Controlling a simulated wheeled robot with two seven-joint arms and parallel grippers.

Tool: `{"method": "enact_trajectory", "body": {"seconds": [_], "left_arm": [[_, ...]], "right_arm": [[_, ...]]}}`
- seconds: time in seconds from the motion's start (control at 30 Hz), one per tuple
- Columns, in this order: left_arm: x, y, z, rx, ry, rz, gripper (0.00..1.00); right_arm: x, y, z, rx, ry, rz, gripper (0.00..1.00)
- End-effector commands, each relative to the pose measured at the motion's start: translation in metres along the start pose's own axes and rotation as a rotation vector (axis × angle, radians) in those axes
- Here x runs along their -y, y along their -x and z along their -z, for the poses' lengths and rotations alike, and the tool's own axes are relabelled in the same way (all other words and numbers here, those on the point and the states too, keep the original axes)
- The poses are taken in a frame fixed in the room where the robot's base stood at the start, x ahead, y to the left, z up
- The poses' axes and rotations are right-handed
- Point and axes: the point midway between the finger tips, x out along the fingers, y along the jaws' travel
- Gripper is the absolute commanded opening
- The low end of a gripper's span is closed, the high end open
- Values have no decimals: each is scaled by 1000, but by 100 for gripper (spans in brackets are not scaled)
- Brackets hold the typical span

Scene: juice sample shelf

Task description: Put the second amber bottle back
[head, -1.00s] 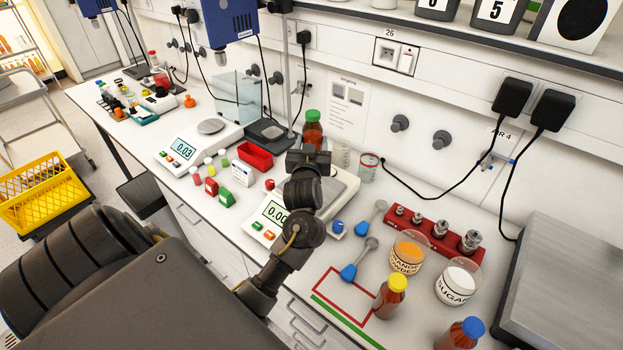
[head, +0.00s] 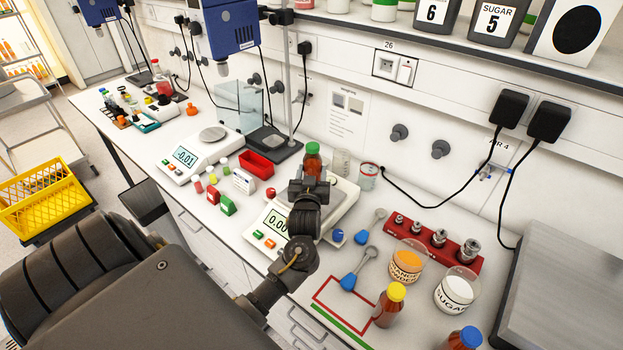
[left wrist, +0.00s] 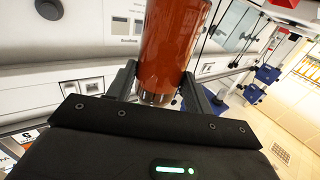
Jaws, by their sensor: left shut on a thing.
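An amber bottle with a green cap (head: 312,158) is upright between the fingers of my left gripper (head: 310,182), at the balance (head: 340,205), whose display reads 0.00. Whether its base touches anything is hidden by the gripper. In the left wrist view the bottle's amber body (left wrist: 165,45) sits between both fingers (left wrist: 160,88), and the gripper is shut on it. A yellow-capped amber bottle (head: 387,308) stands at the right of a red outlined rectangle (head: 318,301) on the bench. A blue-capped amber bottle (head: 464,339) is cut off at the lower edge. My right gripper is not in view.
Two blue-handled scoops (head: 349,281) lie right of the balance. A red weight block (head: 430,240), an orange powder cup (head: 406,262) and a sugar cup (head: 458,290) stand further right. A glass beaker (head: 341,161) and a tin (head: 369,173) are behind the balance.

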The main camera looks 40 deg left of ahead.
Motion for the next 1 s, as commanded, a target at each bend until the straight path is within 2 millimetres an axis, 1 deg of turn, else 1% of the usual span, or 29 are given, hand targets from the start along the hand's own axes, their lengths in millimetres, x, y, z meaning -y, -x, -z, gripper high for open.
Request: {"method": "enact_trajectory", "body": {"seconds": [0.07,0.13,0.2,0.63,0.67,0.7,0.8,1.0], "left_arm": [[0,0,-12,4,-5,0,16],[0,0,-16,4,-3,1,16],[0,0,-22,2,-1,1,16],[0,0,-31,0,0,-1,16],[0,0,-30,2,0,-1,55],[0,0,-30,2,0,-1,60],[0,0,-30,2,0,-1,73],[0,0,-30,2,0,-1,73]], "right_arm": [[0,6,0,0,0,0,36],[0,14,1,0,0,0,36],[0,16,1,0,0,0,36],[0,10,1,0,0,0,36],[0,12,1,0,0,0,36],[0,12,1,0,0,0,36],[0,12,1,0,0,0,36],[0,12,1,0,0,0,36]]}}
